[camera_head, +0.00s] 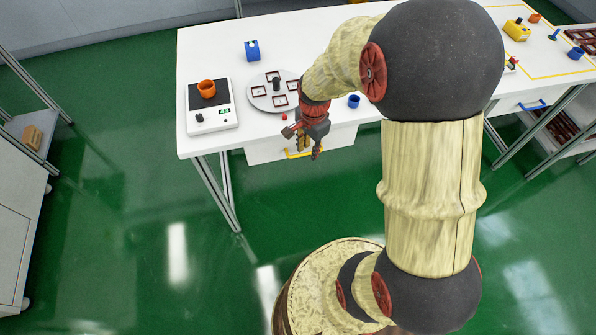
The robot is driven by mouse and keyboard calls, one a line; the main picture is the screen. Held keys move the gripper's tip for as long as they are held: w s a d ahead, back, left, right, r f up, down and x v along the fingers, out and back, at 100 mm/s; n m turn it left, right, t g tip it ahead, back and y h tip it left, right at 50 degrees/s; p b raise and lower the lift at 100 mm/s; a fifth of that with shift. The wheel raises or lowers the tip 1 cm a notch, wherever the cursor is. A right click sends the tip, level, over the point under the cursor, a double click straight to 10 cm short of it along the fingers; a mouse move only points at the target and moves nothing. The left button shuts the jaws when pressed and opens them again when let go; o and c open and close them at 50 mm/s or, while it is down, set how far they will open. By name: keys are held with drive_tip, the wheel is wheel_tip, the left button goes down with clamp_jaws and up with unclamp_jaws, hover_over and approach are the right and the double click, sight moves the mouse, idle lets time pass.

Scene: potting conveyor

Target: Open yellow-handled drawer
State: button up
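The yellow-handled drawer (265,153) has a white front under the front edge of the white table, and no gap or inside shows above it. Its yellow handle (291,155) is partly hidden behind my gripper. My gripper (302,144) is at the table's front edge, over the handle in the picture. Its fingers look spread apart, with nothing seen held between them. I cannot tell whether a finger touches the handle.
On the white table (300,27) are a scale (222,117) with an orange pot (206,87), a round grey plate (262,103) with brown square frames, and blue pots (252,50) (354,101). A blue-handled drawer (510,104) is at right.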

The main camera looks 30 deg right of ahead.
sight(303, 154)
drive_tip(key=w+f+m+b, duration=0.1)
drive_tip(key=f, duration=0.1)
drive_tip(key=w+f+m+b, duration=0.1)
drive_tip(key=f+m, duration=0.1)
drive_tip(key=w+f+m+t+b, duration=0.1)
drive_tip(key=w+f, duration=0.1)
drive_tip(key=shift+d+f+m, duration=0.2)
drive_tip(key=shift+d+m, duration=0.05)
drive_tip(key=shift+m, duration=0.15)
drive_tip(key=shift+c, duration=0.3)
clamp_jaws()
idle(0.9)
